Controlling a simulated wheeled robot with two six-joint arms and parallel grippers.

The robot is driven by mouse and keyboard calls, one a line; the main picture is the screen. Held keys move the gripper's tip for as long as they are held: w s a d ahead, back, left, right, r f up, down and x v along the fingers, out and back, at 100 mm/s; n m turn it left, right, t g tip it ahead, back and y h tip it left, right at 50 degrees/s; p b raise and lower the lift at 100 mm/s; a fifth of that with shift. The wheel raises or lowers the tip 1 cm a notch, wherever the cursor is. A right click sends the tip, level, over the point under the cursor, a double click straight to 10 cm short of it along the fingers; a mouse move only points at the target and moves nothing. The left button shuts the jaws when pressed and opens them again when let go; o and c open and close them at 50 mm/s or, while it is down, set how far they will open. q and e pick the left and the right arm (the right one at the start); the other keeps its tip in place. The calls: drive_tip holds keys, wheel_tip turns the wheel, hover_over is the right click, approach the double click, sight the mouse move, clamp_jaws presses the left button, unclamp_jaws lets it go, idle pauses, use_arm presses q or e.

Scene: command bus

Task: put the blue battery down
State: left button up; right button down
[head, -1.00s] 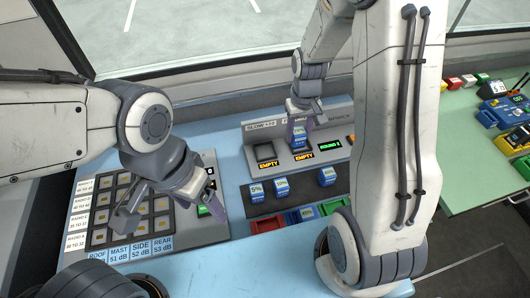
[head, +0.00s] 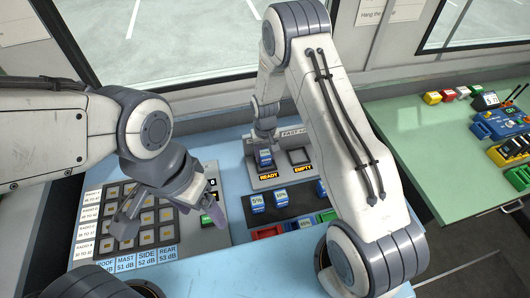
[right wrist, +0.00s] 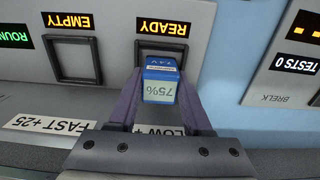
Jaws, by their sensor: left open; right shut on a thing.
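The blue battery (head: 264,158), marked 75%, stands in the left charger bay, whose display reads READY. It also shows in the right wrist view (right wrist: 160,88), with its lower end at the bay opening. My right gripper (head: 265,143) is shut on the battery, its purple fingers on either side. How deep the battery sits is hard to tell. The charger (head: 283,180) has another bay (head: 300,157) to the right, reading EMPTY. My left gripper (head: 170,220) is open and empty above the keypad panel, away from the charger.
Other blue batteries (head: 257,203) stand in a dark rack (head: 268,218) in front of the charger. My right arm hides part of the rack. A green table (head: 440,145) with colored devices stands at right.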

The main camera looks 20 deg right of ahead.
drive_tip(key=shift+f, duration=0.2)
drive_tip(key=shift+c, duration=1.6)
unclamp_jaws()
drive_tip(key=shift+r, duration=0.1)
